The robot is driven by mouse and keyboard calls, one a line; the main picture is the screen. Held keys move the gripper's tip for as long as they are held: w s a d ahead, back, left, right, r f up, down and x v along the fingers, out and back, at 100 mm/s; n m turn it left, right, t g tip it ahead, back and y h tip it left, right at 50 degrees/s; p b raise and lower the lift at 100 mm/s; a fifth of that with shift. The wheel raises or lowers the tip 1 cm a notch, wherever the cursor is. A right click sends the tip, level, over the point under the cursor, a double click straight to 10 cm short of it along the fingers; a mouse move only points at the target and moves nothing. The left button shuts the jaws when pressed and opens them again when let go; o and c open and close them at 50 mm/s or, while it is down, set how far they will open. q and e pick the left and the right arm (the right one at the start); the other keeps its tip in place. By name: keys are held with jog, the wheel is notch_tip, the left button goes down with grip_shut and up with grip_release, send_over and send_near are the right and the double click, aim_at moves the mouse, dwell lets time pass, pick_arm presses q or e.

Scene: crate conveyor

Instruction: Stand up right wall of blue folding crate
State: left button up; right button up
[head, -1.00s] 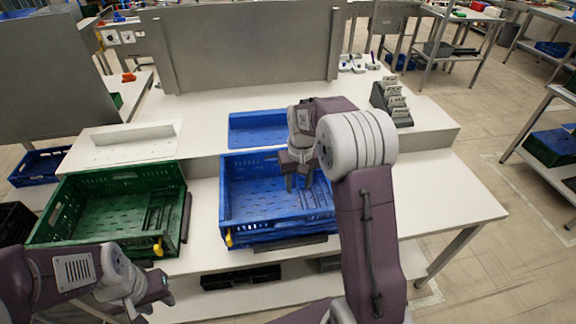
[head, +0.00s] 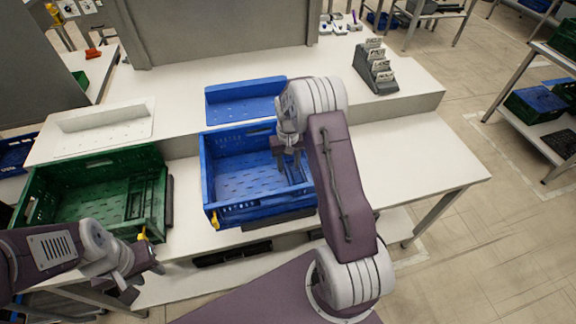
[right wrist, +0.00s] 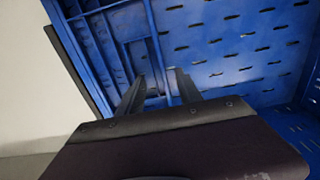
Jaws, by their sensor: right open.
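The blue folding crate (head: 207,178) stands on the white table, with its left, back and front sides upright. Its right wall (right wrist: 110,40) appears folded down inside, a ribbed panel along the right side, partly hidden by my right arm in the head view. My right gripper (head: 288,162) is open and points down into the crate on its right side. In the right wrist view, its two fingers (right wrist: 160,88) are apart over the ribbed panel, with nothing between them. Contact cannot be told. My left gripper (head: 143,278) looks open and empty, in front of the green crate.
A green crate (head: 30,190) stands left of the blue one. A blue tray (head: 245,90) and a white tray (head: 105,130) lie behind them. A grey card holder (head: 372,72) stands at the back right. The tabletop to the right (head: 420,165) is clear.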

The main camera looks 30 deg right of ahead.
jog(key=shift+f, duration=0.75)
grip_shut()
dwell(0.9)
